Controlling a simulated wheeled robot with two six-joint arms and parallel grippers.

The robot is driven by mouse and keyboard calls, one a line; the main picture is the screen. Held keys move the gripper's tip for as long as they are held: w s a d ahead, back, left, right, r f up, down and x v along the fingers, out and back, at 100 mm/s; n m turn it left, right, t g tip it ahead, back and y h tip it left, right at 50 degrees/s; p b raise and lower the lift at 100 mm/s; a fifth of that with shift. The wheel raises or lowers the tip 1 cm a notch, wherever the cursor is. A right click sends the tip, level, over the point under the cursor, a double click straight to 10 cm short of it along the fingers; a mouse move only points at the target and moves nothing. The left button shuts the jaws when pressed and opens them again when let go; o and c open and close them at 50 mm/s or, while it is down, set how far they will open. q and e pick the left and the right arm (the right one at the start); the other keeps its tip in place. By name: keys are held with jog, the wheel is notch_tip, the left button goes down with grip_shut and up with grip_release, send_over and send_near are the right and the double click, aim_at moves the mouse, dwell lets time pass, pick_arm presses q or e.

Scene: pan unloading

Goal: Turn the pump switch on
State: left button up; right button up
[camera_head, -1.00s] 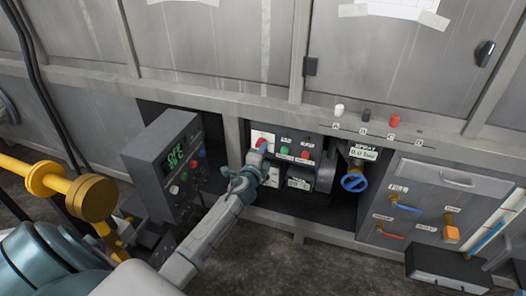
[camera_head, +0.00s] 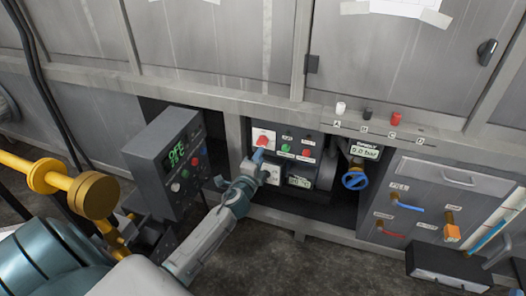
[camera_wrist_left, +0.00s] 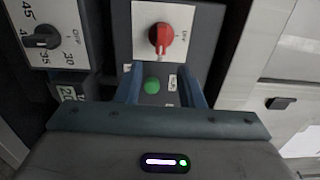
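The red rotary knob (camera_head: 262,140) sits on a white plate at the upper left of a dark panel. In the wrist view the red knob (camera_wrist_left: 161,38) stands lengthwise up the picture, with an OFF label at its right; whether this is the pump switch I cannot read. My left gripper (camera_head: 256,163) is just below and in front of the plate. In the wrist view its two fingers (camera_wrist_left: 160,88) are apart and empty, with a green button (camera_wrist_left: 152,85) seen between them. The knob lies beyond the fingertips, apart from them. My right gripper is out of view.
A white dial plate (camera_wrist_left: 42,38) with a black knob is beside the red knob's plate. A grey control box (camera_head: 165,160) with a green display stands left of my arm. A blue valve wheel (camera_head: 355,181) is at right.

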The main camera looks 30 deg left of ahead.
pick_arm(q)
jog(key=v, duration=0.5)
jog(key=shift+s, duration=0.2)
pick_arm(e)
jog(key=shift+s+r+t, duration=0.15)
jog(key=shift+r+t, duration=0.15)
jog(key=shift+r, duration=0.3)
